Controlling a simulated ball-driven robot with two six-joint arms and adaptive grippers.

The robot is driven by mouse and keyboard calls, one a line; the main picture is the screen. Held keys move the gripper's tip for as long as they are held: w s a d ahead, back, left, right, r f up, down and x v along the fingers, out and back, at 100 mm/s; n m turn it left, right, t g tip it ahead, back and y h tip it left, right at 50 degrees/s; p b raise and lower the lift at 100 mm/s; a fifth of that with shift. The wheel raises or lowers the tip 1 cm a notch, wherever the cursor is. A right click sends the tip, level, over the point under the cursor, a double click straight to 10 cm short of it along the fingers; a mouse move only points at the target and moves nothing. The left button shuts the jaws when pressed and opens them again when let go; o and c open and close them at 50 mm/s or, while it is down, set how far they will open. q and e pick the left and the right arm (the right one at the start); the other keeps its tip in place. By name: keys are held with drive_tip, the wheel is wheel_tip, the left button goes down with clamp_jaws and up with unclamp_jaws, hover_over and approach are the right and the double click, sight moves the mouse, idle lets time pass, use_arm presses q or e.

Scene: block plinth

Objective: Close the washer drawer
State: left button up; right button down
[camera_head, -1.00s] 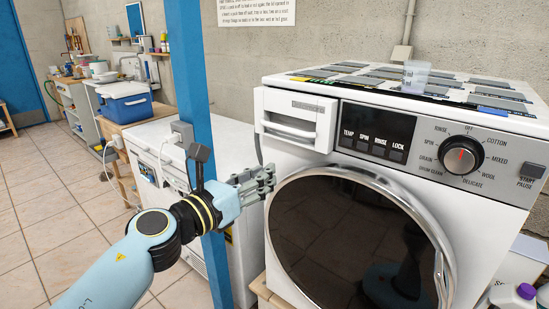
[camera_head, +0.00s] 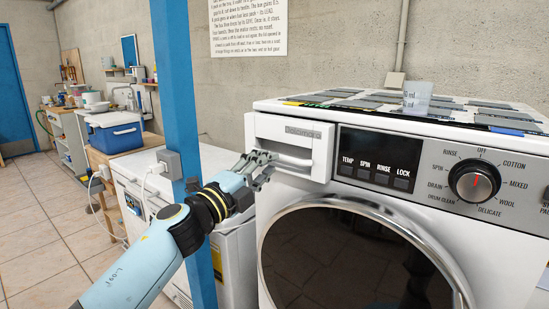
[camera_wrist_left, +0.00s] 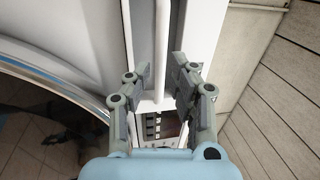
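The washer drawer (camera_head: 312,135) is a white front with a recessed handle at the upper left of the washer (camera_head: 345,192). It stands out a little from the washer's front face. My left gripper (camera_head: 264,160) is at the drawer's lower left, in front of the handle. In the left wrist view, its two fingers (camera_wrist_left: 162,65) are apart, with a pale handle bar (camera_wrist_left: 161,45) running between them. I cannot tell whether they touch it. My right gripper is in neither view.
A blue post (camera_head: 180,80) stands left of the washer, close behind my left arm. A clear measuring cup (camera_head: 416,97) and several flat panels are on the washer top. A second white appliance (camera_head: 235,240) and a blue cooler (camera_head: 114,132) are further left.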

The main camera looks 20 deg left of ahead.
use_arm(q)
drive_tip(key=x, duration=0.3)
drive_tip(key=shift+w+d, duration=0.15)
clamp_jaws()
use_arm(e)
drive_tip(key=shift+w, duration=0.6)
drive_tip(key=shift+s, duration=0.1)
